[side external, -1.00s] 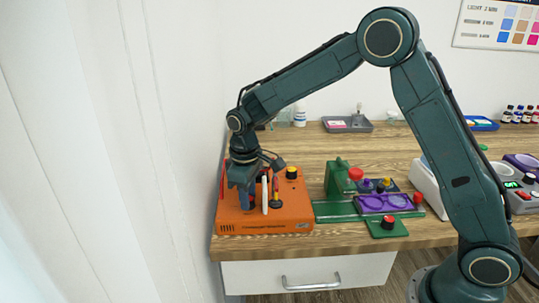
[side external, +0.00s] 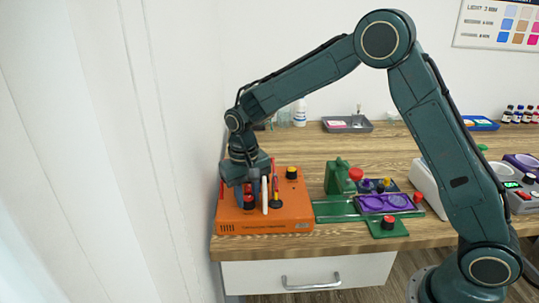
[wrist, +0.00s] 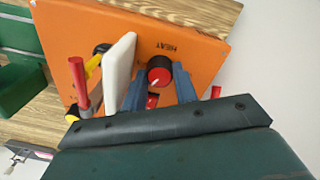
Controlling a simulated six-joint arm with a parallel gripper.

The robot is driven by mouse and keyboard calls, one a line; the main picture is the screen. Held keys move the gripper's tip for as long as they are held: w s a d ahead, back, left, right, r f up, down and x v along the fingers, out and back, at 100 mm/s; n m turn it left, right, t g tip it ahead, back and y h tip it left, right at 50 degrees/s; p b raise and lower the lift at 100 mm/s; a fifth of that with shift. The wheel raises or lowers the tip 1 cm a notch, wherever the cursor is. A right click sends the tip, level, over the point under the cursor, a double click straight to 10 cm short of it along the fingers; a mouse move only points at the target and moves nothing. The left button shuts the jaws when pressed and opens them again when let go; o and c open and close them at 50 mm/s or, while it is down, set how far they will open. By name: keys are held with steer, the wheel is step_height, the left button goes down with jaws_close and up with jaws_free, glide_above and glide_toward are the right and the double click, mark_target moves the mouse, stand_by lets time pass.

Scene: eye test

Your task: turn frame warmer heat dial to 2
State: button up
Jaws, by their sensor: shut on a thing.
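The frame warmer (side external: 292,212) is an orange box at the table's left end; its orange top also shows in the wrist view (wrist: 205,50). Its heat dial (wrist: 158,73) is a black knob with a red cap and a white mark, beside the lettering "HEAT" (wrist: 166,48). In the side view the dial (side external: 249,203) shows low between my fingers. My gripper (wrist: 161,76) points down at the box, its two blue fingers shut on either side of the dial. The scale numbers around the dial cannot be read, so the setting cannot be told.
A white upright slab (wrist: 117,70) stands close beside one finger. Next to it is a red-handled tool (wrist: 79,85). A yellow-topped black knob (side external: 291,173) sits at the box's back right. A green fixture (side external: 338,178) stands to the right. A wall is close on the left.

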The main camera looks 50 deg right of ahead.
mark_target(246, 199)
stand_by(0.4)
steer(key=o, duration=1)
steer(key=r, duration=1.3)
steer(key=shift+w+a+r, duration=0.1)
steer(key=shift+a+r, duration=0.15)
steer(key=shift+r, duration=0.15)
steer(key=shift+r, duration=0.1)
